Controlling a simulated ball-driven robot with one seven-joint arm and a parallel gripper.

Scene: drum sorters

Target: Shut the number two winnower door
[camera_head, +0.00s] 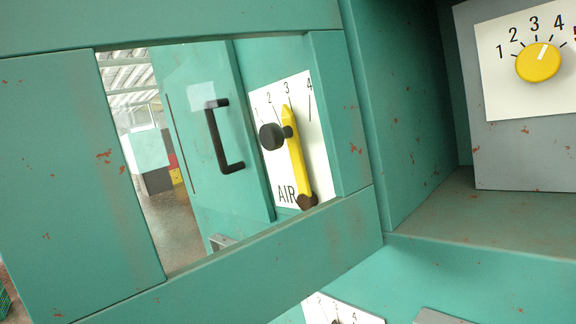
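A teal panel with a black bar handle (225,137) shows through a rectangular opening in the teal frame at left. It looks like a door, but I see no label that says which winnower it belongs to, and I cannot tell whether it is open or shut. To its right is a white plate marked AIR (316,165) with a scale from about 1 to 4. A yellow lever (297,165) with a black knob (271,137) lies across it, its tip near 3. My gripper is not in view.
The teal frame (60,160) surrounds the opening. At right, a recess holds a grey panel with a numbered white plate and a yellow dial (539,62). Another numbered plate (340,310) is cut off at the bottom. Through the opening, a floor and blocky machines show at left.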

